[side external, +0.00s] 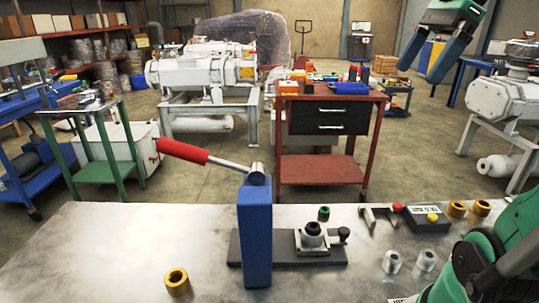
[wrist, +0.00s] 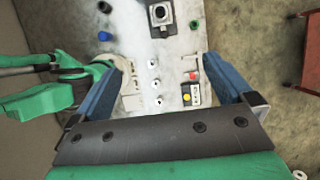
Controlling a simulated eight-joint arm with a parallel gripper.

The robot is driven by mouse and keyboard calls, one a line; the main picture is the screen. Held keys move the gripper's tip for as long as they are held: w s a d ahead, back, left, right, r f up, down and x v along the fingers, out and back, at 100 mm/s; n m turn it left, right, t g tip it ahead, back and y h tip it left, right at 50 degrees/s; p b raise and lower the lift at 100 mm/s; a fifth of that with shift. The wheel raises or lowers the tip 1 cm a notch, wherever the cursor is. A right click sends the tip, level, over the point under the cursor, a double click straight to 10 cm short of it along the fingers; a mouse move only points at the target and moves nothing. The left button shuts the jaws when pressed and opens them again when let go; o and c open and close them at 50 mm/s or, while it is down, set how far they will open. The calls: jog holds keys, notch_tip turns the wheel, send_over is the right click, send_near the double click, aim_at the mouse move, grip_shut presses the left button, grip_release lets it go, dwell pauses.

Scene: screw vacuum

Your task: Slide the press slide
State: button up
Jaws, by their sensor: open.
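The press has an upright blue column (side external: 256,235) on the metal-topped bench (side external: 130,250). A lever with a red handle (side external: 183,151) tilts up to the left from its top. A dark base (side external: 290,252) carries a grey fixture (side external: 318,240) with a black round top and a side knob; I cannot tell which part is the slide. The fixture also shows near the top of the wrist view (wrist: 160,15). My gripper (side external: 422,74) is open and empty, high above the bench and right of the press. Its two blue fingers (wrist: 165,65) are spread in the wrist view.
Silver fittings (side external: 409,262), a dark box with a yellow button (side external: 432,217), brass rings (side external: 177,281) and a green ring (side external: 323,213) lie on the bench. A red cart (side external: 320,170) stands behind it. The bench's left part is mostly clear.

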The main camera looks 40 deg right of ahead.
jog(key=shift+c, duration=0.2)
jog(key=shift+w+f, duration=0.1)
jog(key=c, duration=0.4)
jog(key=w+f, duration=0.1)
jog(key=f, duration=0.1)
jog(key=w+f+n, duration=0.1)
jog(key=f, duration=0.1)
jog(key=w+d+f+n+g, duration=0.1)
jog(key=f, duration=0.1)
jog(key=shift+w+f, duration=0.2)
jog(key=shift+c, duration=0.7)
jog(key=n+g+h, duration=0.2)
jog(key=n+h, duration=0.1)
jog(key=n, duration=0.2)
send_over(344, 230)
notch_tip(344, 230, down, 18)
jog(key=shift+d+f, duration=0.15)
jog(key=shift+f, duration=3.1)
grip_shut()
